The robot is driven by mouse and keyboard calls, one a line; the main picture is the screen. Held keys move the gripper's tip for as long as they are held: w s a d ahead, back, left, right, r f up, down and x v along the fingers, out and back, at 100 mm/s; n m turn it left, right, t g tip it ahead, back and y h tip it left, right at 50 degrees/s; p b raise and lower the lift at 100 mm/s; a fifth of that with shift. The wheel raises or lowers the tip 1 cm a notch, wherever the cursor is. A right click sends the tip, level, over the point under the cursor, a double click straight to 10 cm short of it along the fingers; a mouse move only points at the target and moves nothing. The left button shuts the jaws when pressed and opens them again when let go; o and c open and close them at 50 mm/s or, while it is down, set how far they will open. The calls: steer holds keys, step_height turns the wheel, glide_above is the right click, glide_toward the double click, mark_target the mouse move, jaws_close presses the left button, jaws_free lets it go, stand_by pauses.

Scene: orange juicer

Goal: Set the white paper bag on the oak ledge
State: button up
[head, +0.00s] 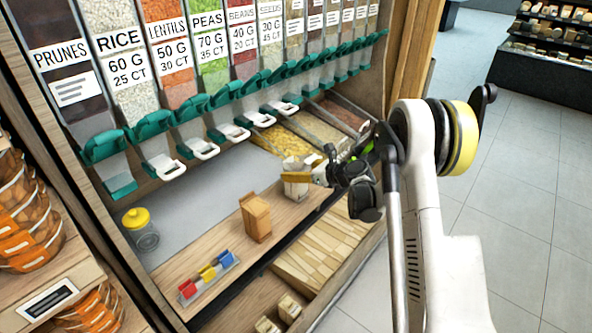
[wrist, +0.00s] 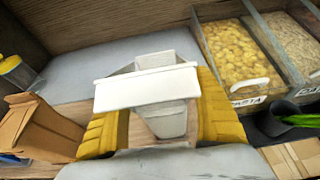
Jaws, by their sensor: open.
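The white paper bag (head: 295,190) appears upright at the right part of the oak ledge (head: 203,252) in the head view. My gripper (head: 300,177) is around it, with a yellow finger across its front. In the wrist view the bag's pale folded top (wrist: 147,88) lies between the two yellow fingers of my gripper (wrist: 162,100). The jaws are open, one finger on each side of the bag. The bag's lower part is partly hidden, and any contact with the fingers cannot be told.
A brown paper bag (head: 256,218) stands left of the white one. A yellow-lidded jar (head: 139,230) and a row of coloured pieces (head: 208,275) are farther left. Green-handled dispensers (head: 160,155) hang above. Open bins (head: 285,142) lie behind my gripper.

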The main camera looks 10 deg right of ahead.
steer(key=p+v, duration=0.4)
steer(key=v, duration=0.8)
steer(key=s+a+r+n+g+h, duration=0.3)
steer(key=s+a+r+n, duration=0.4)
steer(key=s+r+n, duration=0.55)
steer(key=s+r+n+h, duration=0.2)
steer(key=s+n+h, duration=0.2)
steer(key=s+n, duration=1.2)
steer(key=s, duration=0.4)
steer(key=shift+s+d+r+g+h, duration=0.15)
steer(key=shift+s+d+g+h, duration=0.15)
steer(key=shift+d+h, duration=0.1)
